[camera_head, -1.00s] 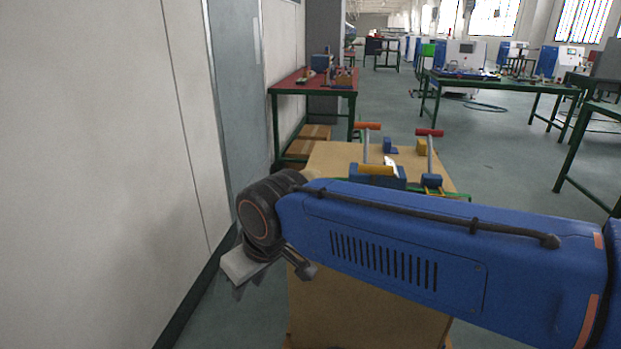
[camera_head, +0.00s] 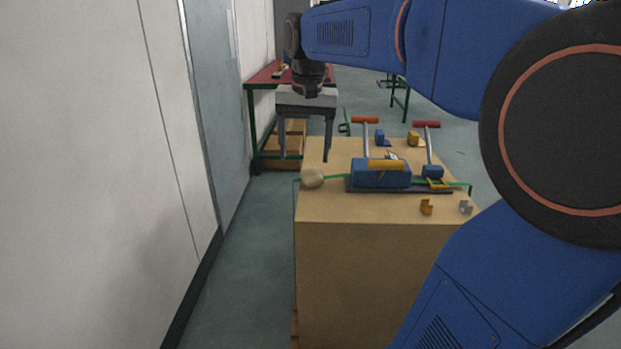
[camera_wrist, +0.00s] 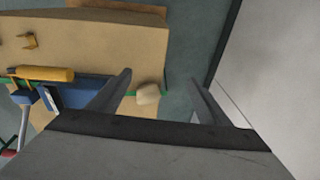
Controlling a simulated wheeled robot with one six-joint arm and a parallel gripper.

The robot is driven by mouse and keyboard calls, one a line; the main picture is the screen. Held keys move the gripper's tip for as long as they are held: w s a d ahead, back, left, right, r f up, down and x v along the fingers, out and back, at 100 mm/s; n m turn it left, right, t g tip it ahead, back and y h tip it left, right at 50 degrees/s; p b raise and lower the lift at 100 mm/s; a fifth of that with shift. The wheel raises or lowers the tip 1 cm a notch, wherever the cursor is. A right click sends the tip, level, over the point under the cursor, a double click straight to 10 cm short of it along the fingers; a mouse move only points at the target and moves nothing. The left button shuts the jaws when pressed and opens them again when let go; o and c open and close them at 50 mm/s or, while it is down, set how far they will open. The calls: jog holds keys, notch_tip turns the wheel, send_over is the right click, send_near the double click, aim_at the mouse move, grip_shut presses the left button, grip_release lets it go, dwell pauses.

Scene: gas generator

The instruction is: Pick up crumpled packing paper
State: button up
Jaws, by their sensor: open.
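The crumpled packing paper (camera_head: 313,178) is a small pale tan lump at the left edge of the wooden workbench top (camera_head: 345,210). In the wrist view the paper (camera_wrist: 148,94) shows between the fingers, nearer the left one. My gripper (camera_head: 305,160) is open and empty, pointing down. It appears above the bench's left edge, apart from the paper. How high it is above the paper I cannot tell exactly.
A blue block with a yellow cylinder (camera_head: 381,173) sits right of the paper. Two tools with red and orange handles (camera_head: 426,125) stand behind. Small brackets (camera_head: 427,207) lie in front. A wall (camera_head: 150,150) runs along the left; floor lies between.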

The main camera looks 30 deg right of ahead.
jog(key=w+d+r+m+g, duration=0.2)
jog(key=w+d+r+m, duration=0.2)
jog(key=w+d, duration=0.5)
send_near(311, 169)
notch_tip(311, 169, down, 6)
jog(key=shift+f, duration=0.25)
jog(key=shift+s+d+f, duration=0.1)
jog(key=shift+s+f, duration=0.05)
jog(key=shift+f, duration=1.2)
jog(key=shift+s+f, duration=0.1)
jog(key=shift+f, duration=1.25)
jog(key=c, duration=1.1)
